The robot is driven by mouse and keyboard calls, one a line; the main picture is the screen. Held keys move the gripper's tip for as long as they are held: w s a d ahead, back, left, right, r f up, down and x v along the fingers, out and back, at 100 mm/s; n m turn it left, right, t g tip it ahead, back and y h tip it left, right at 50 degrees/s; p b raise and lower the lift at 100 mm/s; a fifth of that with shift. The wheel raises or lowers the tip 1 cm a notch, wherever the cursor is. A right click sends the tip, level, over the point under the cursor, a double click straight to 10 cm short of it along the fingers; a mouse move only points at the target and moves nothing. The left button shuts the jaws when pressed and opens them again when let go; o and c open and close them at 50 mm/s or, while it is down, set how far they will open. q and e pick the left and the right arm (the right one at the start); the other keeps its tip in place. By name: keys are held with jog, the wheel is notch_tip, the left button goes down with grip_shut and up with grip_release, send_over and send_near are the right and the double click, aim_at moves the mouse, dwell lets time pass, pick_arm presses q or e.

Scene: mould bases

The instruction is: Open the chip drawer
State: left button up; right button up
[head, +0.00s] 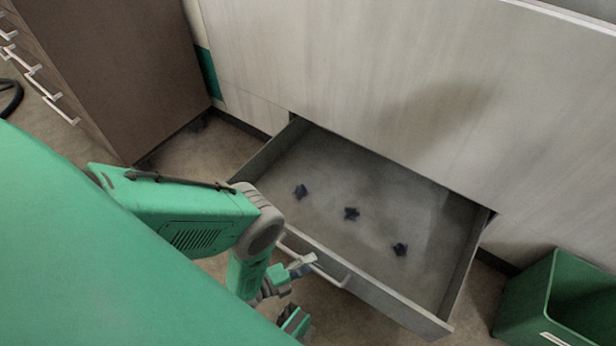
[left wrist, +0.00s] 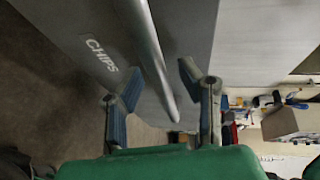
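The chip drawer (head: 392,302) is pulled well out of the pale cabinet in the head view, and its inside is in plain sight. Three small dark pieces (head: 351,213) lie spread on its floor. Its bar handle (head: 335,277) runs along the front; it also shows in the left wrist view (left wrist: 148,45), beside a "CHIPS" label (left wrist: 101,55). My left gripper (head: 298,291) is at the drawer front. In the left wrist view its fingers (left wrist: 150,84) are spread, with the handle passing between them and gaps visible. My right gripper is not in view.
A green bin (head: 524,295) stands on the floor right of the drawer. A brown cabinet (head: 110,70) with pale handles is at the upper left. Floor shows between it and the drawer. A shelf area with small items (left wrist: 265,105) shows at right in the left wrist view.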

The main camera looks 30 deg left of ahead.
pick_arm(q)
jog(key=v, duration=1.2)
dwell(0.3)
